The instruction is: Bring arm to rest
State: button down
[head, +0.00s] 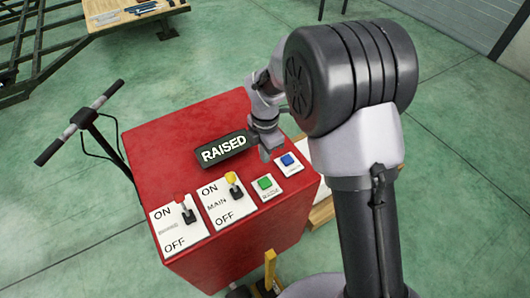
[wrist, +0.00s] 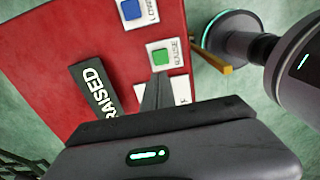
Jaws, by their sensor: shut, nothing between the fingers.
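My gripper (head: 266,153) hangs over the red control box (head: 165,137), beside the right end of the dark RAISED sign (head: 226,149). In the wrist view my gripper (wrist: 154,88) is shut and empty, its narrow fingers pointing toward the green button (wrist: 160,56). I cannot tell whether the tips touch the box top. The arm is bent, and its large dark joint hides part of the scene in the head view.
The box top carries a blue button (head: 288,160), the green button (head: 265,183), a yellow-tipped MAIN lever (head: 232,180) and a red-tipped lever (head: 183,203). A black handlebar (head: 83,118) stands left. A wooden-topped table (head: 130,14) is behind. Green floor is open around.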

jog(key=shift+r, duration=0.1)
jog(key=s+d+r+m+t+y+b, duration=0.1)
jog(key=s+d+r+m+t+b, duration=0.1)
jog(key=s+d+r+m, duration=0.5)
jog(key=s+d+r+m+t+y+b, duration=0.15)
jog(key=s+r+m, duration=0.25)
jog(key=r+m, duration=0.5)
jog(key=s+d+m+t+b, duration=0.2)
jog(key=s+d+m, duration=0.1)
jog(key=s+m, duration=0.9)
jog(key=shift+d+r+m, duration=0.25)
jog(key=shift+d+m, duration=0.15)
jog(key=shift+m, duration=0.2)
jog(key=shift+s+h, duration=0.1)
jog(key=shift+h, duration=0.15)
